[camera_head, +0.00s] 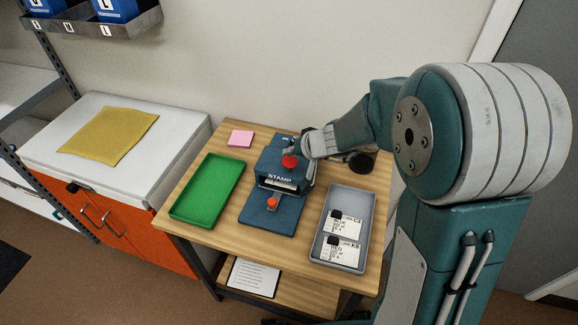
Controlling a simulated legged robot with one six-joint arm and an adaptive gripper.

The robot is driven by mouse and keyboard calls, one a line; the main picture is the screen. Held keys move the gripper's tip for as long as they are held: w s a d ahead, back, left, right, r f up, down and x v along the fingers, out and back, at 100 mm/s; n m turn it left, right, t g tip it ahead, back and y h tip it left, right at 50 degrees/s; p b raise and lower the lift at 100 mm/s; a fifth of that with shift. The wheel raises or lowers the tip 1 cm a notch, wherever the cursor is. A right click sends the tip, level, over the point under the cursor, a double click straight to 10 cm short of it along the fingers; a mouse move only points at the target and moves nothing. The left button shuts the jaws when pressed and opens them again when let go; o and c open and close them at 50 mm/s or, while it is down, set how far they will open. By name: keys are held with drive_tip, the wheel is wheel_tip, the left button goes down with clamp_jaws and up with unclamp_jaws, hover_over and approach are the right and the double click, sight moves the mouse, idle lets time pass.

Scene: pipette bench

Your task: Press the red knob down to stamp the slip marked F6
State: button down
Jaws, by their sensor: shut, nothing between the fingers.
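The blue stamp press (257,202), labelled STAMP, stands on the wooden table (185,222). Its red knob (289,161) is on top, and a smaller orange-red knob (272,202) is at its front. A white slip (279,184) shows in the press's mouth; its marking is too small to read. My gripper (291,146) is shut and empty, just behind the red knob at the top of the press. Its fingertips are small and partly hidden, and I cannot tell whether they touch the knob.
A grey tray (366,213) on the right holds two white slips, one seemingly marked K5 (342,249). An empty green tray (207,188) is left of the press. A pink note pad (240,138) lies at the back. A dark object (361,162) sits behind the grey tray.

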sight(291, 161)
drive_tip(key=shift+f, duration=0.25)
drive_tip(key=shift+f, duration=1.6)
idle(1.6)
drive_tip(key=shift+r, duration=2.05)
drive_tip(key=shift+r, duration=3)
